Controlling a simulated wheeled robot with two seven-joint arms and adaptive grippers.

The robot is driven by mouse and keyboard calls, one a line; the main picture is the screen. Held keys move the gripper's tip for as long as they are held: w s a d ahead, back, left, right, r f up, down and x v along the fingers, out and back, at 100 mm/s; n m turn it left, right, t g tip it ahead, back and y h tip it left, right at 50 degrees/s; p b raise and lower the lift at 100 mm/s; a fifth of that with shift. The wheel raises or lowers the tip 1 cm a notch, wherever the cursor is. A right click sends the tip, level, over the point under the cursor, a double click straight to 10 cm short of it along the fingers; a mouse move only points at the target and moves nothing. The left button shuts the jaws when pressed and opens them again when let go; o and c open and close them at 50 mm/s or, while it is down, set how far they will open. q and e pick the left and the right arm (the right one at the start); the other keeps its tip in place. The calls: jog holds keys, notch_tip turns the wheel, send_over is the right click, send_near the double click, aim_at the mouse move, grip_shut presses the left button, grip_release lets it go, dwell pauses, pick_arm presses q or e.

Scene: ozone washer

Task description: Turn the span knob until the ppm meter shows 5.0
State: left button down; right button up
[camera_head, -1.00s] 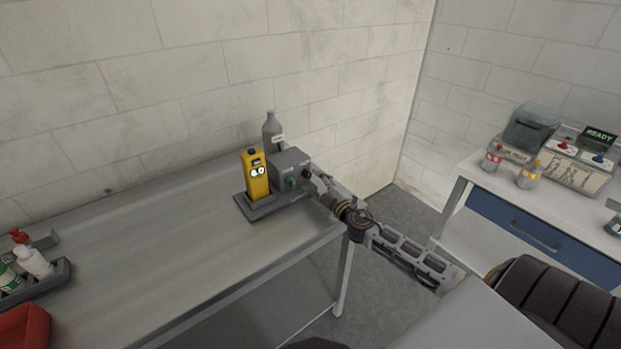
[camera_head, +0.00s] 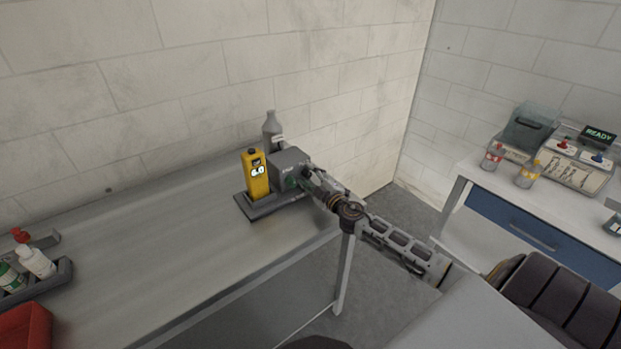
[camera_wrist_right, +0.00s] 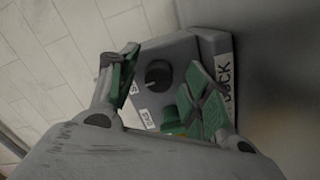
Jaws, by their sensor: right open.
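The yellow ppm meter (camera_head: 256,180) stands upright in a dock on the bench, and its display reads 6.0. Beside it is a grey box (camera_head: 289,158); in the right wrist view its face (camera_wrist_right: 185,52) carries a black knob (camera_wrist_right: 158,74) and a green knob (camera_wrist_right: 172,120). A label by the black knob is partly hidden and appears to start with S; the green knob's label seems to read GAS. My right gripper (camera_wrist_right: 163,60) is open in front of this face. The black knob shows between its fingers, with no clear contact. My left gripper is out of view.
A tray (camera_head: 62,272) with bottles and a red bin (camera_head: 25,328) are at the bench's left. The middle of the bench (camera_head: 160,240) is clear. A second table with a READY device (camera_head: 575,170) stands right.

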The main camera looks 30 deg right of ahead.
jog(key=c, duration=1)
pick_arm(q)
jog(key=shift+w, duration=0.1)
pick_arm(e)
jog(key=shift+c, duration=0.2)
